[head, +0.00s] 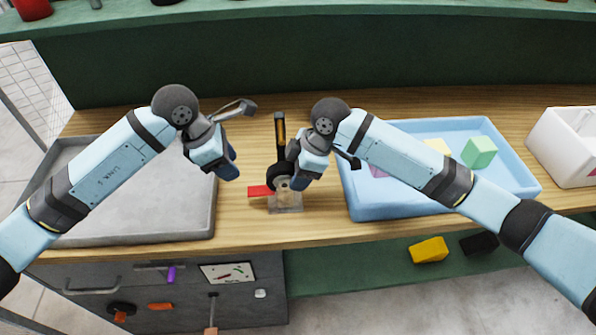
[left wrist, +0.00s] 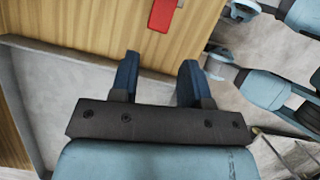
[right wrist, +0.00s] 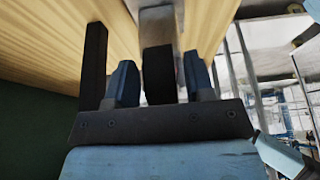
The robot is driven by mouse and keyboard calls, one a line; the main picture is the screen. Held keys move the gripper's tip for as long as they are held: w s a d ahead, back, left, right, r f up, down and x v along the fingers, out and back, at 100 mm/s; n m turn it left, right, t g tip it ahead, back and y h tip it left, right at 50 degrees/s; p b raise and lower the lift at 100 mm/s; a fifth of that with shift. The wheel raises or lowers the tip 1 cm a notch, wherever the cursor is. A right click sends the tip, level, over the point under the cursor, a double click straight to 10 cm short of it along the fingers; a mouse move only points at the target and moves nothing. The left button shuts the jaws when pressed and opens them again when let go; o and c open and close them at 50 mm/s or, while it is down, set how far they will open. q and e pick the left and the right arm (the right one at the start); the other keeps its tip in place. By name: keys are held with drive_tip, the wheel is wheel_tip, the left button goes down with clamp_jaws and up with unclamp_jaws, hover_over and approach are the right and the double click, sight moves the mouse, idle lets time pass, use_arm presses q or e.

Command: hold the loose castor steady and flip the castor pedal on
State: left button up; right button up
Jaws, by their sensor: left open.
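The castor has a black wheel (head: 276,178) and a pale plate (head: 287,203) on the wooden bench. Its flat red pedal (head: 260,191) sticks out to the left; the red piece also shows at the top of the left wrist view (left wrist: 163,14). My left gripper (head: 229,166) is open and empty, above and left of the pedal, apart from it. My right gripper (head: 302,178) is at the castor's right side, partly hiding it. In the right wrist view the black wheel (right wrist: 158,76) appears between its open fingers, with narrow gaps visible.
A dark upright bar (head: 280,135) stands just behind the castor. A grey tray (head: 190,222) lies left and a blue tray (head: 375,211) with coloured foam blocks lies right. A white bin (head: 560,150) stands far right.

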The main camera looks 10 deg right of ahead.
use_arm(q)
drive_tip(key=shift+d, duration=0.1)
drive_tip(key=c, duration=0.6)
drive_tip(key=shift+w+d+r+n, duration=0.15)
drive_tip(key=shift+r+n, duration=0.05)
drive_tip(key=shift+n, duration=0.2)
clamp_jaws()
drive_tip(key=w+d+r+n+g+y, duration=0.3)
drive_tip(key=r+n, duration=0.3)
drive_tip(key=n, duration=0.9)
drive_tip(key=shift+w+g+y, duration=0.25)
drive_tip(key=shift+g+y, duration=0.15)
drive_tip(key=shift+y, duration=0.3)
drive_tip(key=shift+d+f, duration=0.1)
